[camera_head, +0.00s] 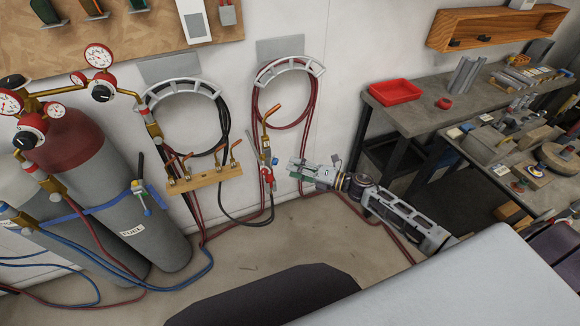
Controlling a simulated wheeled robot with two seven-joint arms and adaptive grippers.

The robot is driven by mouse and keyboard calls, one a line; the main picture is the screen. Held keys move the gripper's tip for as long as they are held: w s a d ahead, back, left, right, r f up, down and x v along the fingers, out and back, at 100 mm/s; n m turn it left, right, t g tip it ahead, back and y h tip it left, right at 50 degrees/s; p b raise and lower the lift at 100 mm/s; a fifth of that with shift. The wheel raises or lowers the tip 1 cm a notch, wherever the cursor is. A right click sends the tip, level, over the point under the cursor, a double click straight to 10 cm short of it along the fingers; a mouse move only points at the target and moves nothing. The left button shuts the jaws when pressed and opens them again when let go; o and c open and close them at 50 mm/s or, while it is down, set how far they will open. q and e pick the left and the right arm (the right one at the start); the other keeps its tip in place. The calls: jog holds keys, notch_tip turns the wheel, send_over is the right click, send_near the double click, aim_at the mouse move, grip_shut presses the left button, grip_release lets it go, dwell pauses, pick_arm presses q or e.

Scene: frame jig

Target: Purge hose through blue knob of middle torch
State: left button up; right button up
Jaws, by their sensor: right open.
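A wooden torch rack (205,178) on the wall carries several small torches with copper-coloured tips. A larger torch (266,142) with a brass neck hangs upright to its right; small red and blue parts show near its lower body, too small to tell apart. A red hose (305,100) is looped over the right hanger (290,66), and a dark hose (222,125) over the left hanger (182,90). My right gripper (301,170) is open, a little right of the larger torch and apparently apart from it. My left gripper is not in view.
Two gas cylinders (158,235) with gauges stand at left, held by a blue strap. Red and blue hoses trail over the floor. A workbench (430,115) with a red tray (395,91) and tools stands at right. A white surface (440,290) fills the lower right.

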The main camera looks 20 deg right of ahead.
jog(key=shift+v, duration=2.9)
